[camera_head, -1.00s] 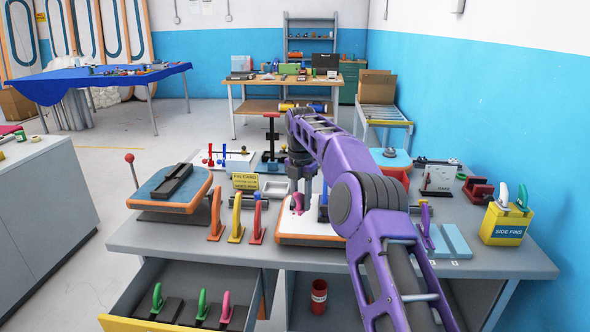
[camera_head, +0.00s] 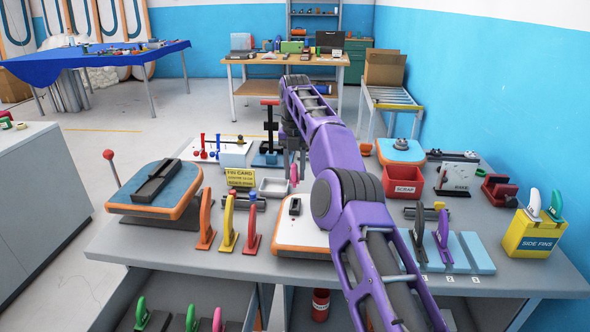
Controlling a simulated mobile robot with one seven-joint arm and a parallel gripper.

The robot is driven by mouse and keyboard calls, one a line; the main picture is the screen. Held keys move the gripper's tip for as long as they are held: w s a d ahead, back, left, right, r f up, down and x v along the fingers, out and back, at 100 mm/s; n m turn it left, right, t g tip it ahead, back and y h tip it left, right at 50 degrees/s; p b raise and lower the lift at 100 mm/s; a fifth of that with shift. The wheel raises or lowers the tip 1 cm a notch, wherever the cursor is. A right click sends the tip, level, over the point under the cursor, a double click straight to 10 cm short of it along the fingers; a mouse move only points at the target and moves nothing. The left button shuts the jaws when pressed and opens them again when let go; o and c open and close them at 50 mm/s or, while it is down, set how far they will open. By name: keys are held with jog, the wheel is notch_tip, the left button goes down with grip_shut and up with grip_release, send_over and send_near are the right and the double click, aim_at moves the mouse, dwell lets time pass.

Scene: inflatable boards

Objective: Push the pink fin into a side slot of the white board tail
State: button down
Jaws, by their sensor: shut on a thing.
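The pink fin (camera_head: 294,174) is held in my gripper (camera_head: 293,163), which is shut on it. It hangs above the bench, behind the white board tail as seen here, apart from it. The white board tail (camera_head: 298,232), with an orange rim, lies on the front middle of the bench. One dark slot piece (camera_head: 295,207) shows on its top. My arm covers the right part of the board, so any slot there is hidden.
Orange, yellow and red fins (camera_head: 228,226) stand left of the board. A blue-topped board (camera_head: 155,190) is farther left. A red scrap bin (camera_head: 402,185), a light blue rack (camera_head: 465,252) with dark and purple fins, and a yellow side-fins box (camera_head: 533,233) are at right.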

jog(key=shift+w+f, duration=0.1)
jog(key=shift+f, duration=2.8)
jog(key=shift+f, duration=1.6)
jog(key=shift+c, duration=2.3)
grip_release()
jog(key=shift+r, duration=0.1)
